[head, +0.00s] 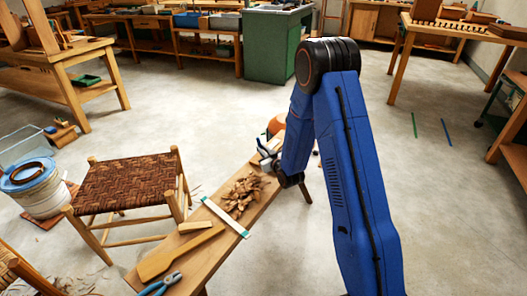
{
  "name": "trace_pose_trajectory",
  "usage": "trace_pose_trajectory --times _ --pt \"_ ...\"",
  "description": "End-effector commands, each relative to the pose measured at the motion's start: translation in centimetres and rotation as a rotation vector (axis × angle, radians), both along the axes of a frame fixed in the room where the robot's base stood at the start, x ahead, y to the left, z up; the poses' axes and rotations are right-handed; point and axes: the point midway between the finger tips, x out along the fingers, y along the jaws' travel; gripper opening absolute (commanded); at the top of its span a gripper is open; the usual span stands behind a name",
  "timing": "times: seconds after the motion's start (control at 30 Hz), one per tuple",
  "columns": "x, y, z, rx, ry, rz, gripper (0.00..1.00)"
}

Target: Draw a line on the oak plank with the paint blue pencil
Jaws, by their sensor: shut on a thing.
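A long, light wooden plank (222,247) runs from the bottom left towards the middle, like a low bench top with legs under it. I take it for the oak plank. My gripper (266,150) is small in view at the plank's far end, partly behind my blue arm. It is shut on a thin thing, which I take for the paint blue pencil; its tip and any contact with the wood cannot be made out. I can make out no drawn line on the plank.
On the plank lie curled shavings (245,192), a pale strip (226,217), a small block (194,227), a flat wooden paddle (178,254) and blue-handled pliers (160,284). A woven stool (126,182) stands left, beside a white bucket (38,192). An orange thing (276,124) shows behind my gripper.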

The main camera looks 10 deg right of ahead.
Motion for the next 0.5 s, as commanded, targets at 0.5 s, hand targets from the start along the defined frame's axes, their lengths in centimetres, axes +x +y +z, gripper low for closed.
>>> trace_pose_trajectory --times 0.5 --pt "0.83 0.92 -0.12 0.000 0.001 0.000 0.00"
